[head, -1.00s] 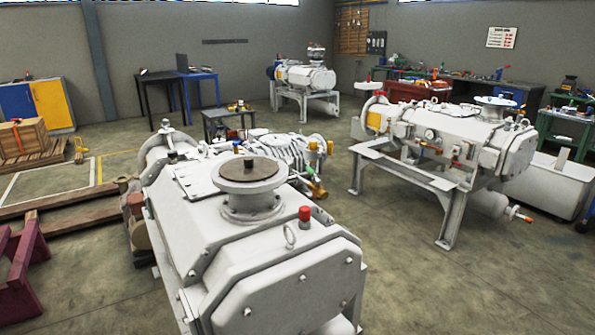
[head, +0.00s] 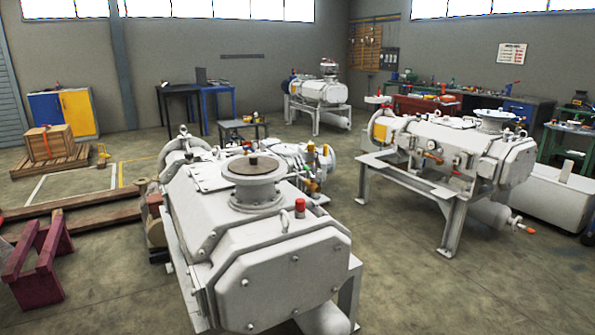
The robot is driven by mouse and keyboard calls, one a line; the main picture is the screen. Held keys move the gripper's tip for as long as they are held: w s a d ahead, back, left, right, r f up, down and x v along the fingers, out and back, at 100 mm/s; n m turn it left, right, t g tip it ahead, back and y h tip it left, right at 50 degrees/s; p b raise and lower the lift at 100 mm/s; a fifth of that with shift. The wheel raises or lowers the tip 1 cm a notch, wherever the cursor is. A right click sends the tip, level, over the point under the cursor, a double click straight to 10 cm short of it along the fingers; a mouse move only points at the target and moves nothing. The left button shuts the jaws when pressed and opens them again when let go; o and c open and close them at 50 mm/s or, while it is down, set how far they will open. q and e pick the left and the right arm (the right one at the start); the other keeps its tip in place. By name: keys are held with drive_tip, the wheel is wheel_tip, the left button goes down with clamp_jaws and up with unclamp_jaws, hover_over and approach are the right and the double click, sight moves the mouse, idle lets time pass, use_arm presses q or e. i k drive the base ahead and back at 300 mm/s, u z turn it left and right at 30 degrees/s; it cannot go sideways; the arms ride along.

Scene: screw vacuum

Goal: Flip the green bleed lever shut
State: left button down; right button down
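The green bleed lever cannot be made out for sure. A small cluster of valve fittings (head: 312,185), with brassy and possibly greenish parts, sits behind the near white screw vacuum pump (head: 275,275), too small to tell apart. The near pump has a round top flange (head: 253,168) with a brown disc and a red-capped fitting (head: 300,207). A second white pump (head: 450,150) stands on a grey frame at the right, with gauges and small fittings on its side. A third pump (head: 318,92) stands far back. Neither of my grippers is in view.
Open concrete floor (head: 415,290) lies between the near pump and the right pump. A maroon trestle (head: 38,265) and wooden beams (head: 85,208) block the left side. A white tank (head: 555,200) stands at the right. Workbenches line the back wall.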

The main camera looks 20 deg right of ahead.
sight(306, 169)
drive_tip(key=z, duration=1.45)
drive_tip(key=i, duration=0.7)
drive_tip(key=u, duration=0.25)
